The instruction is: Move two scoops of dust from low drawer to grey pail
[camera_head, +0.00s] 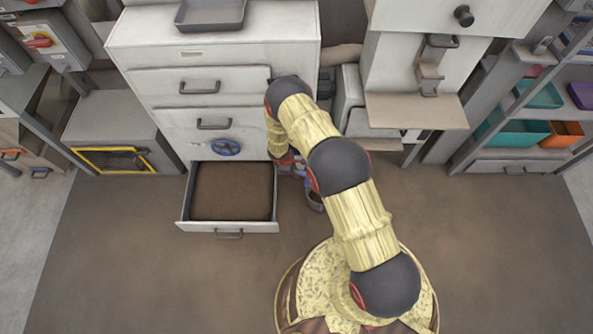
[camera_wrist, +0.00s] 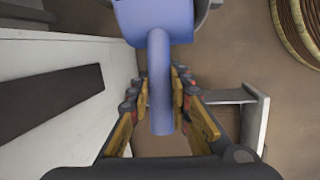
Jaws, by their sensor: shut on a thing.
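A blue scoop (camera_wrist: 158,28) shows in the wrist view, with its handle running down between my fingers. My gripper (camera_wrist: 160,98) is shut on that handle. The scoop's bowl is at the top of the picture and partly covers the grey pail (camera_wrist: 209,12); its contents cannot be seen. In the head view the pail (camera_head: 315,203) stands on the floor just right of the open low drawer (camera_head: 185,200), partly behind my arm. The drawer holds brown dust (camera_head: 232,190). A corner of the drawer (camera_wrist: 257,120) shows in the wrist view.
A shelf unit (camera_head: 500,105) with coloured bins stands right. A grey box (camera_head: 110,125) stands left. The front floor is clear.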

